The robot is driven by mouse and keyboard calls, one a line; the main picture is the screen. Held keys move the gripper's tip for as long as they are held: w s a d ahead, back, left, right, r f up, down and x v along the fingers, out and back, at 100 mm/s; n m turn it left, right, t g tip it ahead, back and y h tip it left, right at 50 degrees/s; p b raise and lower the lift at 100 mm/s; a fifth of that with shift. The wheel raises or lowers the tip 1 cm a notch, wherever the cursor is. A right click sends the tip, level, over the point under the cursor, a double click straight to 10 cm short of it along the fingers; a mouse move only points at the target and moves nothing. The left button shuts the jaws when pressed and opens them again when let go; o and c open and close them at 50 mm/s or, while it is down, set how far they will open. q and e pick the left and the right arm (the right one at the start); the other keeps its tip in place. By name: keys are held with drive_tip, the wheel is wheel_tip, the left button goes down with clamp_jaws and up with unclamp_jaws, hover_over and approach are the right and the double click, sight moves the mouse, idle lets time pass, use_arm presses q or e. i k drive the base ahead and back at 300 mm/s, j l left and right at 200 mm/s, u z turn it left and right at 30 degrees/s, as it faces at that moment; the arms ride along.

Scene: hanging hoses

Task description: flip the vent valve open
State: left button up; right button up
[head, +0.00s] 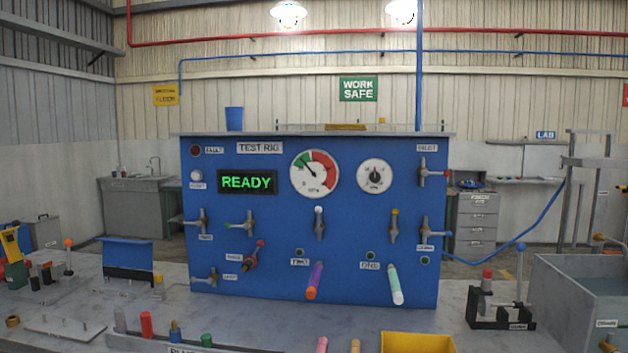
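The blue test rig panel (345,250) stands on the bench in the head view. A small grey lever valve (207,278) sits at its lower left, beside a small label (230,277) that looks like VENT but is too small to read surely. Its handle appears to lie roughly level, pointing left toward the panel's edge. The display (247,182) reads READY in green. The gauge (314,174) has its needle pointing up and left. Neither of my grippers is in view.
Other valves surround it: a red-handled one (253,255), a grey one (200,222) and the inlet valve (431,173). Purple (315,281) and mint (395,284) hose ends stick out below. A yellow bin (417,342) and a black stand (500,316) are on the bench.

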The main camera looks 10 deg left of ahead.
sight(198, 224)
drive_tip(key=k+j+u, duration=0.1)
drive_tip(key=j+u, duration=0.15)
drive_tip(key=j, duration=0.6)
drive_tip(key=j+u, duration=0.25)
drive_tip(key=j, duration=0.65)
